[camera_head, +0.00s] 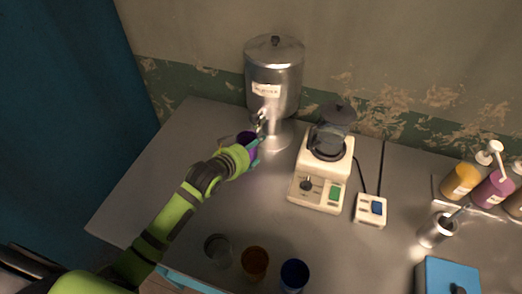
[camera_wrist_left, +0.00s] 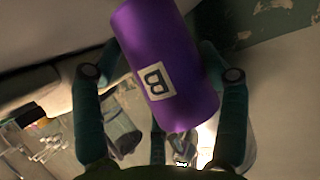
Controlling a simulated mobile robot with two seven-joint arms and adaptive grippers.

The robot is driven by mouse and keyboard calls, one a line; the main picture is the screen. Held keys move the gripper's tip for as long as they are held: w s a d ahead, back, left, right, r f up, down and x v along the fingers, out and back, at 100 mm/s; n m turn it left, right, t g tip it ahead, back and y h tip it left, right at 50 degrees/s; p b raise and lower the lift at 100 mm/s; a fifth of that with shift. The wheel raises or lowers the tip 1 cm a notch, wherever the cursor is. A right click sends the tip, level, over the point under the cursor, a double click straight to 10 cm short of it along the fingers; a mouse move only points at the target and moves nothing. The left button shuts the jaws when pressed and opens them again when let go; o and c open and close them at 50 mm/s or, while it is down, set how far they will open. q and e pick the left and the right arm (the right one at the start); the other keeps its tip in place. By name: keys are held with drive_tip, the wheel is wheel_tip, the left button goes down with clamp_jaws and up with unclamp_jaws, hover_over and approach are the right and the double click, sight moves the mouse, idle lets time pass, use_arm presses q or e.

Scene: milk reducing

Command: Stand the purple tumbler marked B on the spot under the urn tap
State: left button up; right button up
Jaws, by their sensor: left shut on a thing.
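The purple tumbler (camera_head: 246,138) is at the urn's front left in the head view, partly hidden by my left gripper (camera_head: 252,152). In the left wrist view the tumbler (camera_wrist_left: 166,50) fills the upper middle, with a white label marked B facing the camera. My left gripper (camera_wrist_left: 162,85) is shut on it, a finger on each side. The steel urn (camera_head: 273,80) stands at the back of the table, its tap (camera_head: 261,122) just right of the tumbler. The spot under the tap is hidden, and I cannot tell whether the tumbler touches the table. My right gripper is not in view.
A cream blender-like machine (camera_head: 322,170) stands right of the urn, with a small control box (camera_head: 370,210) beside it. Clear (camera_head: 218,249), orange (camera_head: 254,262) and blue (camera_head: 294,275) tumblers stand at the front edge. Pump bottles (camera_head: 460,180) and a blue box (camera_head: 447,275) are at right.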

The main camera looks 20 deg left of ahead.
use_arm(q)
drive_tip(key=d, duration=0.1)
drive_tip(key=d+f+p, duration=0.1)
drive_tip(key=d, duration=0.1)
drive_tip(key=shift+d, duration=0.1)
drive_tip(key=shift+f, duration=0.2)
drive_tip(key=shift+f, duration=0.2)
drive_tip(key=o, duration=1.2)
drive_tip(key=shift+c, duration=0.2)
drive_tip(key=shift+r, duration=0.2)
drive_tip(key=v, duration=1.2)
drive_tip(key=shift+b, duration=0.35)
